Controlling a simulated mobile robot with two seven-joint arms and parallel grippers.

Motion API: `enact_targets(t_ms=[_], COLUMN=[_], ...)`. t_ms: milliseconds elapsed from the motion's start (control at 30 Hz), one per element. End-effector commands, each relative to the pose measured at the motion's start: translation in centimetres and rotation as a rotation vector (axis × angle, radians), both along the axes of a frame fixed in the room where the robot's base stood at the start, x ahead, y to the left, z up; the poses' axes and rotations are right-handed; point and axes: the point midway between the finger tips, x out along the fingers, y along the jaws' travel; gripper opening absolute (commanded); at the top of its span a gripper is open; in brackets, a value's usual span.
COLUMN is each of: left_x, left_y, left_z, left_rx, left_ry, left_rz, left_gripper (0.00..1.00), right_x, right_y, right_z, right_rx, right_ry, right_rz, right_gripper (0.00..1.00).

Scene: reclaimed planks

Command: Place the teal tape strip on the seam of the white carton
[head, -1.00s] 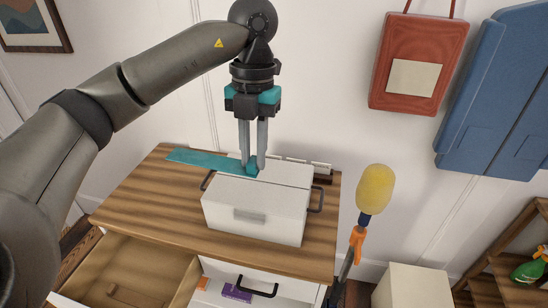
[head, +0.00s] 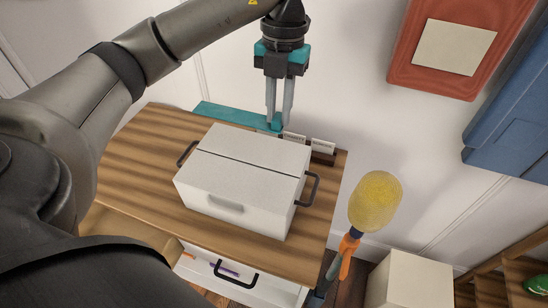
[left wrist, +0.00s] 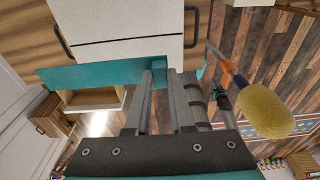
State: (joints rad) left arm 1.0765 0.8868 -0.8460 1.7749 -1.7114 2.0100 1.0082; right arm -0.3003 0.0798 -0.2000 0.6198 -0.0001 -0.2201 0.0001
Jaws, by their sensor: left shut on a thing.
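The white carton (head: 228,190) stands on the wooden top of a cabinet, with black handles on its two ends. Its seam (head: 240,166) is a dark line across the lid; the carton also shows in the left wrist view (left wrist: 120,22). The flat teal tape strip (head: 228,115) is in the air beyond the carton's far side, reaching left, roughly parallel to the seam and apart from it. My left gripper (head: 278,124) points down and is shut on the strip's right end. In the left wrist view, the strip (left wrist: 90,75) extends left from the fingers (left wrist: 165,75).
Small white labelled blocks in a dark holder (head: 322,150) stand behind the carton's right side. Below the wooden top (head: 135,165) is a drawer with a black handle (head: 236,275). A yellow duster (head: 375,202) stands at the right.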

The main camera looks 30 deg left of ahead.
Motion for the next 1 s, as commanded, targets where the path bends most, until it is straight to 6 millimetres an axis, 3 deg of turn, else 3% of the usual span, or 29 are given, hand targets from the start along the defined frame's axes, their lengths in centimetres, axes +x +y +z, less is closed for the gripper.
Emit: enact_targets(t_ms=[100, 300, 567, 833, 1000], left_x=[-0.1, -0.1, 0.0, 0.0, 0.0], left_y=[0.0, 0.0, 0.0, 0.0, 0.0], left_z=[-3.6, -8.2, -10.3, -14.1, -14.2], left_rx=[0.001, 0.0, 0.0, 0.0, 0.0], left_ry=[0.005, 0.003, 0.0, 0.001, -0.002], left_rz=[0.0, 0.001, 0.0, -0.001, -0.001], left_gripper=[0.0, 0.0, 0.0, 0.0, 0.0], right_x=[0.0, 0.0, 0.0, 0.0, 0.0], right_y=[0.0, 0.0, 0.0, 0.0, 0.0], right_z=[-0.8, -1.2, -1.4, -1.9, -1.9], right_rx=[0.0, 0.0, 0.0, 0.0, 0.0], right_ry=[0.0, 0.0, 0.0, -0.001, -0.001], right_rz=[0.0, 0.0, 0.0, 0.0, 0.0], right_gripper=[0.0, 0.0, 0.0, 0.0, 0.0])
